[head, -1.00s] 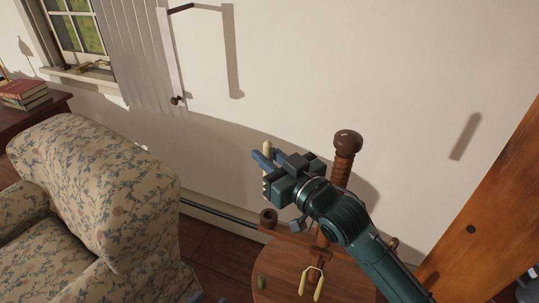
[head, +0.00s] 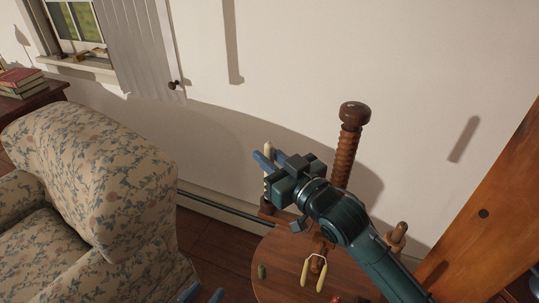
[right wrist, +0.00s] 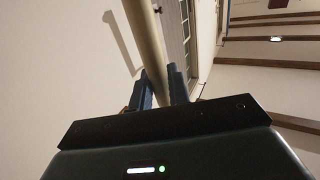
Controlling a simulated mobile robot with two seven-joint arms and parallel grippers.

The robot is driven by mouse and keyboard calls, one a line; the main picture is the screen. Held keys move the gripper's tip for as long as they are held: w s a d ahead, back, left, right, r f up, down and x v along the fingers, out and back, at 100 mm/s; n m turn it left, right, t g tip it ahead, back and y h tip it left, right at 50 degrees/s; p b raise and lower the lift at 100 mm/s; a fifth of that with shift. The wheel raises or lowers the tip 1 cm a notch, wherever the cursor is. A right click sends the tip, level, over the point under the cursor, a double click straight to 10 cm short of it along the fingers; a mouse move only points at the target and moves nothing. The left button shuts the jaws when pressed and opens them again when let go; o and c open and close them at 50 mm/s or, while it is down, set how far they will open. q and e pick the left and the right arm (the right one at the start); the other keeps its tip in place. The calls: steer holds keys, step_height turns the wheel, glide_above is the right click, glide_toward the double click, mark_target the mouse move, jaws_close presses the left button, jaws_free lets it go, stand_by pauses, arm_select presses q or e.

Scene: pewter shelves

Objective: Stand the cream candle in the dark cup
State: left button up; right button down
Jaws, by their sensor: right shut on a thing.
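The cream candle (head: 267,148) is upright in the jaws of my right gripper (head: 264,161), in the head view. In the right wrist view the candle (right wrist: 150,50) runs up from between the blue fingers. The dark cup (head: 266,207) stands at the back left edge of the round wooden table, below the gripper and partly hidden by it. I cannot tell whether the candle's lower end is inside the cup. My left gripper (head: 203,295) shows only its two blue fingertips at the bottom edge, apart and empty.
On the round table (head: 275,250) are a small green object (head: 262,271), a pair of joined yellow candles (head: 314,275) and a red object (head: 335,299). A tall turned wooden post (head: 345,150) rises behind my right arm. A floral armchair (head: 100,200) stands left.

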steer(key=shift+p, duration=0.7)
stand_by(0.7)
steer(key=shift+s+f+b, duration=0.1)
steer(key=shift+f+b, duration=0.45)
steer(key=shift+f, duration=0.95)
stand_by(1.2)
stand_by(0.3)
steer(key=c, duration=1.3)
jaws_free()
steer(key=shift+o, duration=0.2)
